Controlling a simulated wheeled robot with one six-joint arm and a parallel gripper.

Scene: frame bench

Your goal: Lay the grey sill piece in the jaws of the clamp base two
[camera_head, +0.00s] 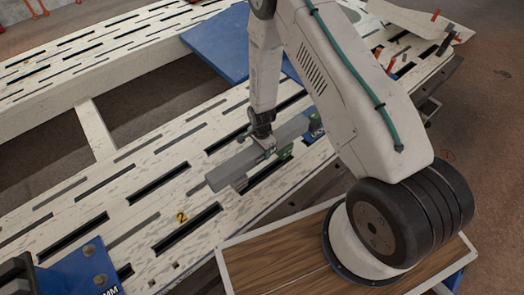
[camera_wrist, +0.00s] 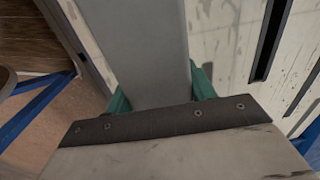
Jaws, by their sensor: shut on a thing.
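The grey sill piece (camera_head: 232,171) is a long straight bar lying slantwise over the slotted white bench in the head view. My gripper (camera_head: 264,146) is shut on it from above, near its middle. In the wrist view the sill piece (camera_wrist: 140,50) runs up the picture between the green fingers of my gripper (camera_wrist: 160,94). A yellow number 2 (camera_head: 181,217) marks the bench to the lower left of the piece.
A blue block with lettering (camera_head: 316,124) stands by the piece's far end, partly behind my arm. Another blue bolted block (camera_head: 88,268) is at the lower left. A blue panel (camera_head: 216,47) lies behind. The bench around the number is largely clear.

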